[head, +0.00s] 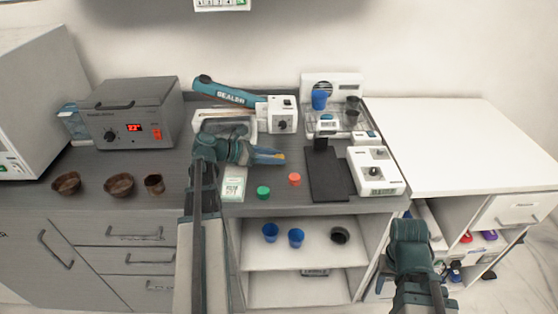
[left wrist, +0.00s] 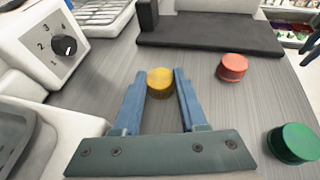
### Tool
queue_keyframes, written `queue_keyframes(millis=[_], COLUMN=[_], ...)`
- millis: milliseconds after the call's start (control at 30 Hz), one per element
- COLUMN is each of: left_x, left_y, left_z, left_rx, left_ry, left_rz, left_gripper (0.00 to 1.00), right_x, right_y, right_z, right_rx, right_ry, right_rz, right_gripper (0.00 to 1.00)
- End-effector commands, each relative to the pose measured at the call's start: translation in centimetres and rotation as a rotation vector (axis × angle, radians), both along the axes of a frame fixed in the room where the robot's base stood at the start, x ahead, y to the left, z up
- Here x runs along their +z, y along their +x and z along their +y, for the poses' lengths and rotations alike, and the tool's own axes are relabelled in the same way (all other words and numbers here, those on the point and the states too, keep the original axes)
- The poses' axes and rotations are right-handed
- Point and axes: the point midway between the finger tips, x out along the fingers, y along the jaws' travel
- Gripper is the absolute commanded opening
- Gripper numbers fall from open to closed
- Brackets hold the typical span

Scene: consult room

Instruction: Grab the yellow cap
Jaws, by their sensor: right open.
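The yellow cap (left wrist: 160,83) shows in the left wrist view, between the fingertips of my left gripper (left wrist: 160,76). The fingers stand apart with the cap nearly filling the gap; I cannot tell whether both press on it. The cap looks low, at the grey worktop. In the head view my left gripper (head: 276,156) reaches right over the counter and mostly hides the cap. My right gripper (head: 425,310) is at the lower right, in front of the shelves, away from the cap; its fingertips are hardly visible.
A red cap (head: 295,179) and a green cap (head: 263,192) stand in front of my left gripper. A black pad (head: 327,178) lies to the right. A white box with a knob (head: 283,115) stands behind. Brown bowls (head: 118,185) are at the left.

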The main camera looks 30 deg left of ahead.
Motion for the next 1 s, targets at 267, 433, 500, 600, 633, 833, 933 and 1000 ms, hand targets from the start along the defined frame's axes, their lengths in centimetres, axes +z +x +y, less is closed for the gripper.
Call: queue_keyframes(millis=[267,433,500,600,633,833,933,1000], left_x=[0.0,0.0,0.1,0.3,0.4,1.9,3.0,3.8], left_y=[0.0,0.0,0.0,0.0,0.1,0.4,0.7,0.9], left_z=[0.0,0.0,0.0,0.0,-0.1,-0.5,-0.8,-1.1], left_rx=[0.000,0.000,0.000,0.000,-0.001,-0.003,-0.004,-0.007], left_ry=[0.000,0.000,0.000,0.000,0.000,0.000,0.000,0.000], left_rz=[0.000,0.000,0.000,0.000,0.000,0.000,0.000,0.000], left_gripper=[0.00,0.00,0.00,0.00,0.00,0.00,0.00,0.00], right_x=[0.0,0.0,0.0,0.3,0.4,1.9,3.0,3.8], right_y=[0.0,0.0,0.0,0.0,0.0,0.0,0.0,0.0], right_z=[0.0,0.0,0.0,0.0,0.0,0.0,0.0,0.0], right_rx=[0.000,0.000,0.000,0.000,0.000,0.000,0.000,0.000], right_ry=[0.000,0.000,0.000,0.000,0.000,0.000,0.000,0.000], right_rz=[0.000,0.000,0.000,0.000,0.000,0.000,0.000,0.000], right_gripper=[0.50,0.50,0.50,0.50,0.50,0.50,0.50,0.50])
